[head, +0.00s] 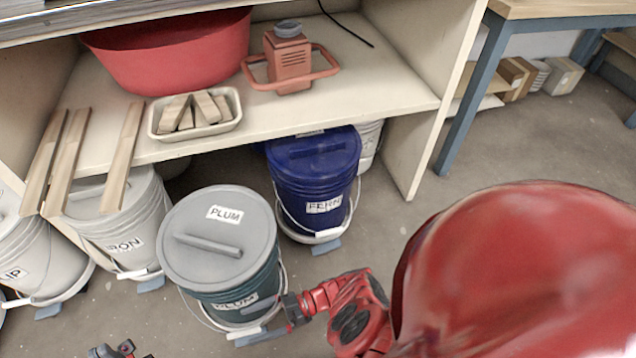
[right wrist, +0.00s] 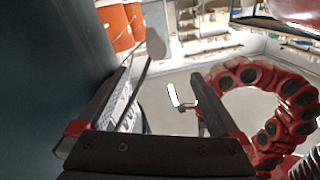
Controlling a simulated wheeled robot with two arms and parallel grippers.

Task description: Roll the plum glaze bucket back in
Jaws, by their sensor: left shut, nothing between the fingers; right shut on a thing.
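The plum glaze bucket (head: 223,285) stands on the floor in front of the shelf, dark green with a grey lid labelled PLUM. A wire handle with a white grip (head: 243,332) hangs at its front, low down. My right gripper (head: 272,320) is shut at this handle, beside the bucket's lower front right; the exact contact is hard to see. In the right wrist view the bucket's dark side (right wrist: 45,70) fills the left, close to the fingers (right wrist: 160,100). My left gripper (head: 120,350) is shut and empty at the bottom edge, left of the bucket.
The iron bucket (head: 125,220) stands left and the blue fern bucket (head: 315,180) right, both partly under the shelf (head: 340,90). Floor shows between them behind the plum bucket. Wooden slats (head: 122,160) overhang the shelf edge at left. A blue-legged table (head: 470,90) stands right.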

